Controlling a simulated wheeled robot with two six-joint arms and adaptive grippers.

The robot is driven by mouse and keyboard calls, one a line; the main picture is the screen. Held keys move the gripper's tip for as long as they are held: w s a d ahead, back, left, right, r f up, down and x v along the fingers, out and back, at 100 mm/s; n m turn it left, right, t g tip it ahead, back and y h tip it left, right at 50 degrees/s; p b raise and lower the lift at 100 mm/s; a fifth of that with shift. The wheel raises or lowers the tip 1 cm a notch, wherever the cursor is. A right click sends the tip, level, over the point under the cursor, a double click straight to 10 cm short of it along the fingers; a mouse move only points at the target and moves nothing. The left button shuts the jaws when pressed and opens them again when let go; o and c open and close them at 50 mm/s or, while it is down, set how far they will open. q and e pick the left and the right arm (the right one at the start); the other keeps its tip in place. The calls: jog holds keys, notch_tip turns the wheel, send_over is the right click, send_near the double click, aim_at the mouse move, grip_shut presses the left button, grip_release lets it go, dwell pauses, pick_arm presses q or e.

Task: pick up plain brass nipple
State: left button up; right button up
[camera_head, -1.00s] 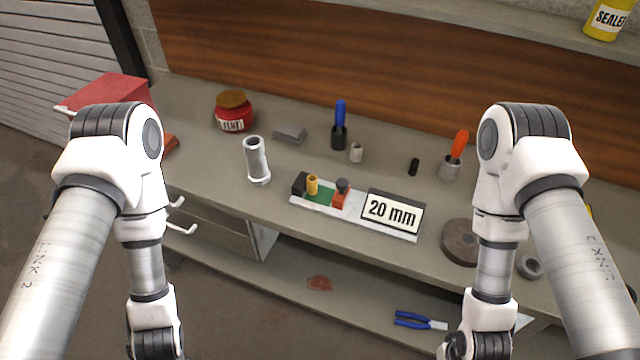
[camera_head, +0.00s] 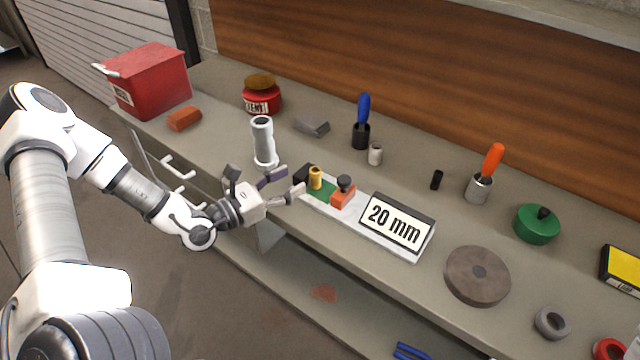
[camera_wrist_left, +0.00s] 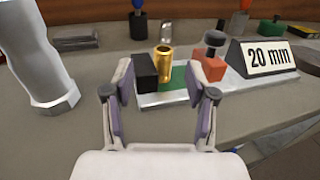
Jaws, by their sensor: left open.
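The plain brass nipple (camera_head: 316,177) is a small gold upright tube on the green patch of a pale tray (camera_head: 412,251), beside a black block (camera_head: 304,174). In the left wrist view the brass nipple (camera_wrist_left: 163,63) stands ahead of my gripper, roughly between its spread fingers. My left gripper (camera_head: 289,182) is open and empty, just left of the tray at the bench's front edge, apart from the nipple. My right gripper is not in view.
An orange block with a dark knob (camera_head: 343,192) and a "20 mm" sign (camera_head: 397,222) share the tray. A white-grey pipe fitting (camera_head: 264,142) stands close behind my left gripper. A brown disc (camera_head: 477,275) lies to the right.

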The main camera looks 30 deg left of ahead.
aim_at(310, 174)
pick_arm(q)
jog(key=x, duration=0.2)
jog(key=b+x, duration=0.1)
jog(key=x, duration=0.3)
jog(key=shift+w+d+f, duration=0.1)
jog(key=shift+d+f, duration=0.1)
jog(key=shift+d, duration=0.1)
jog(key=shift+c, duration=0.4)
jog(key=shift+a, duration=0.1)
jog(key=c, duration=0.5)
grip_shut()
